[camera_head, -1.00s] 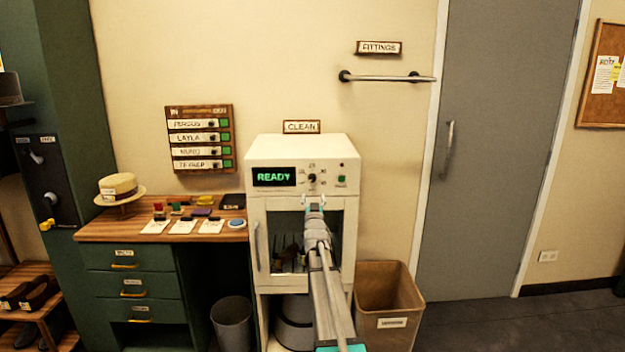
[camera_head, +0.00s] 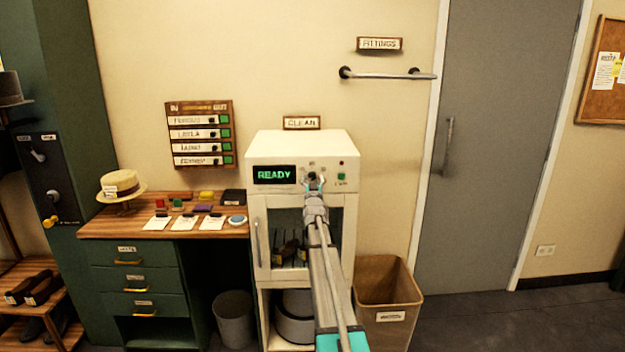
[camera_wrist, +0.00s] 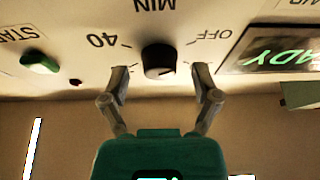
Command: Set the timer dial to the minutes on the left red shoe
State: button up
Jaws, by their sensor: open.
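The timer dial is a round black knob (camera_wrist: 159,61) on the white cabinet's panel. In the wrist view the panel is upside down, with "MIN", "40" and "OFF" printed around the knob. My gripper (camera_wrist: 160,78) is open and empty, its fingertips apart on either side of the knob; contact cannot be told. In the head view my gripper (camera_head: 313,184) is at the panel and partly covers the dial. Dark shoes (camera_head: 290,248) stand behind the cabinet's window, partly hidden by my arm; no red shoe or minutes can be made out.
A green start button (camera_wrist: 39,62) lies beside the dial. The display (camera_head: 274,175) reads READY. A desk (camera_head: 150,228) with cards and a straw hat (camera_head: 121,184) stands left. A brown bin (camera_head: 385,285) stands right, and more shoes (camera_head: 35,289) sit on the left rack.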

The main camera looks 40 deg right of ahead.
grip_shut()
jog(key=shift+m+g+h, duration=0.4)
jog(key=shift+m, duration=0.5)
jog(key=m+g+h, duration=0.1)
jog(key=m, duration=0.2)
jog(key=m+g+h+p, duration=0.1)
jog(key=m, duration=0.2)
jog(key=shift+w+r+m+g, duration=0.15)
jog(key=shift+m+g, duration=0.15)
jog(key=shift+m, duration=0.1)
jog(key=m+g+h+p, duration=0.1)
jog(key=m+g, duration=0.1)
jog(key=m, duration=0.2)
jog(key=shift+a+r+p, duration=0.1)
jog(key=shift+p, duration=0.25)
jog(key=shift+m+g+p, duration=0.5)
jog(key=shift+m+g, duration=0.1)
jog(key=shift+m, duration=1.1)
